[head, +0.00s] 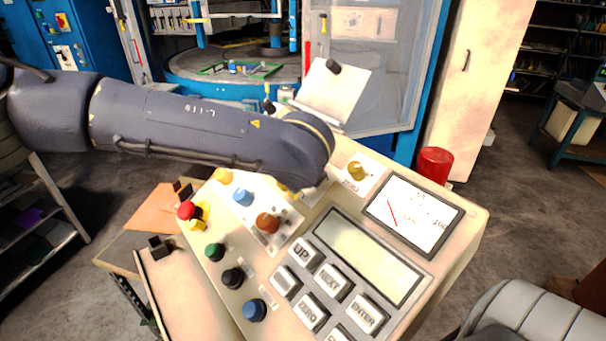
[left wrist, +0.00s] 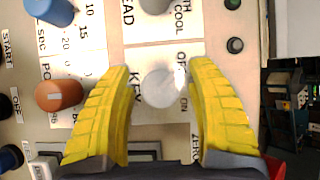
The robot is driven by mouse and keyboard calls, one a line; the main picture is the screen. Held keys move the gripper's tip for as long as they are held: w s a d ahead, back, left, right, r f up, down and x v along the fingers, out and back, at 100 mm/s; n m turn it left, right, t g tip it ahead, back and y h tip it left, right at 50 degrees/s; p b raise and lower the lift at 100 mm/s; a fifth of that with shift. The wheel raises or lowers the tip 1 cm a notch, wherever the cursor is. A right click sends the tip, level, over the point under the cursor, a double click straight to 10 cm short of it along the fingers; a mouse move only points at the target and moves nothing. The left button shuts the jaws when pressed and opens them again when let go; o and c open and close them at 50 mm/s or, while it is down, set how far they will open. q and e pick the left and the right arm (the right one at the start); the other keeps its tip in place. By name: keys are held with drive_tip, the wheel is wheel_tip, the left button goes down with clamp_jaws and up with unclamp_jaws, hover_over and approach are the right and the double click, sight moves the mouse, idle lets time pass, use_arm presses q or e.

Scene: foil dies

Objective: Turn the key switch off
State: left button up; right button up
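The key switch (left wrist: 165,88) is a round silver-grey disc on the cream panel in the left wrist view. The word KEY is printed to its left and OFF and ON to its right. My left gripper (left wrist: 160,68) is open, with one yellow finger on each side of the switch. I cannot tell whether the fingers touch it. In the head view my left gripper (head: 288,190) shows only as a bit of yellow under my arm, and the key switch is hidden. My right gripper is not in view.
An orange-brown knob (left wrist: 58,95) and a blue knob (left wrist: 50,10) lie left of the fingers. A red emergency button (head: 186,210) stands at the panel's left edge. A gauge (head: 413,213), a yellow knob (head: 357,170) and a keypad (head: 333,283) lie to the right.

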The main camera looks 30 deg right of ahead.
use_arm(q)
drive_tip(key=v, duration=1.2)
idle(0.5)
